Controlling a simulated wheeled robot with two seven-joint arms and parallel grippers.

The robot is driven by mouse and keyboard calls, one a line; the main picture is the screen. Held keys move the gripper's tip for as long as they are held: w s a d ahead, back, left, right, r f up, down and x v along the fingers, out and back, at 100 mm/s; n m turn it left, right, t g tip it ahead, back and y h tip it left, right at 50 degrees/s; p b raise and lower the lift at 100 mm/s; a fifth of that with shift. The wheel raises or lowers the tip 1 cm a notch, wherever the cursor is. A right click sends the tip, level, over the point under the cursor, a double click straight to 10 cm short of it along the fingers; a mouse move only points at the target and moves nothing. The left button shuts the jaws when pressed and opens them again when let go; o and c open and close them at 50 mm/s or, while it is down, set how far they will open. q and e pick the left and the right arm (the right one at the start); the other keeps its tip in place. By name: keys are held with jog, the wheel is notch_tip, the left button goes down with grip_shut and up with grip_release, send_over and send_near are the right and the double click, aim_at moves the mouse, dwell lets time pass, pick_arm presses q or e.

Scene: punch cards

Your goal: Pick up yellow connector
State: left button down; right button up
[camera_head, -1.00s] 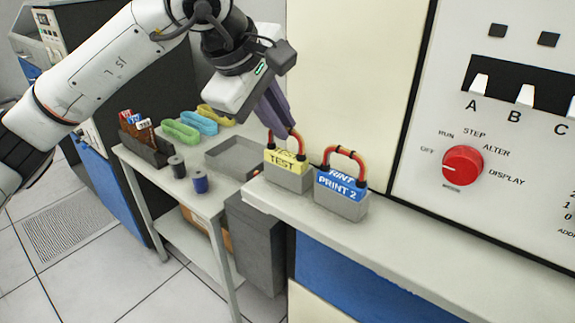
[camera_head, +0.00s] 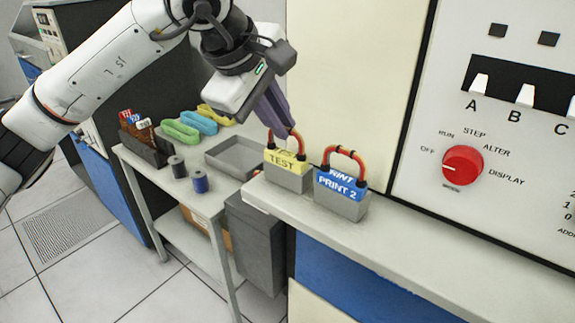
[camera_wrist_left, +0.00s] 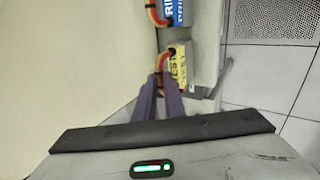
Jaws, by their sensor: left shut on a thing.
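The yellow connector (camera_head: 284,160), labelled TEST, sits on a grey block on the shelf in the head view, with a red cable handle looped over its top. It also shows in the left wrist view (camera_wrist_left: 183,68). My left gripper (camera_head: 286,134) reaches down from above with its purple fingers at the handle. It is shut on the yellow connector's cable handle; the fingers hide part of the loop. My right gripper is in neither view.
A blue PRINT 2 connector (camera_head: 341,184) with its own red handle stands close on the right. Behind is a cream panel (camera_head: 340,80). At left, a lower table holds a grey tray (camera_head: 232,157), coloured loops (camera_head: 197,121) and spools (camera_head: 200,182).

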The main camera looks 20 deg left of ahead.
pick_arm(q)
jog(key=shift+r, duration=0.15)
dwell(0.4)
notch_tip(320, 180, up, 15)
jog(key=p, duration=0.4)
dwell(0.7)
jog(key=shift+s, duration=0.1)
dwell(0.4)
